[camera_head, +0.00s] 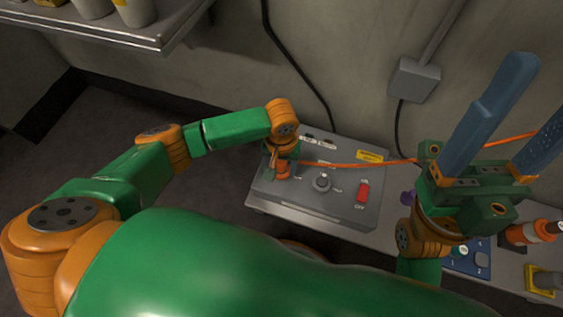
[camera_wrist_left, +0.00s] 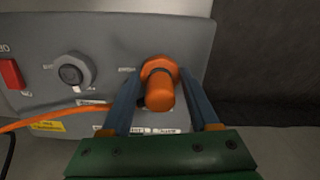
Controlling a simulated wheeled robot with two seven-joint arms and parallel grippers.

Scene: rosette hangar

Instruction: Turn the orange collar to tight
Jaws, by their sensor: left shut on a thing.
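The orange collar (camera_wrist_left: 160,68) sits at one end of the grey panel box (camera_wrist_left: 110,50). An orange plug-like body (camera_wrist_left: 160,95) with a dark ring sticks out from it toward the wrist camera. My left gripper (camera_wrist_left: 159,78) has its blue fingers on both sides of the collar and is shut on it. In the head view my left gripper (camera_head: 281,160) comes down onto the left of the box and hides most of the collar. Marks by the collar are too small to read. My right gripper (camera_head: 538,92) is raised at the right, its blue fingers apart and empty.
An orange cable (camera_head: 350,164) runs rightward over the box and behind my right gripper. The box carries a grey knob (camera_head: 322,182) and a red switch (camera_head: 362,192). A blue panel (camera_head: 470,260) and an orange-and-white item (camera_head: 528,233) are at right. A shelf (camera_head: 130,35) hangs upper left.

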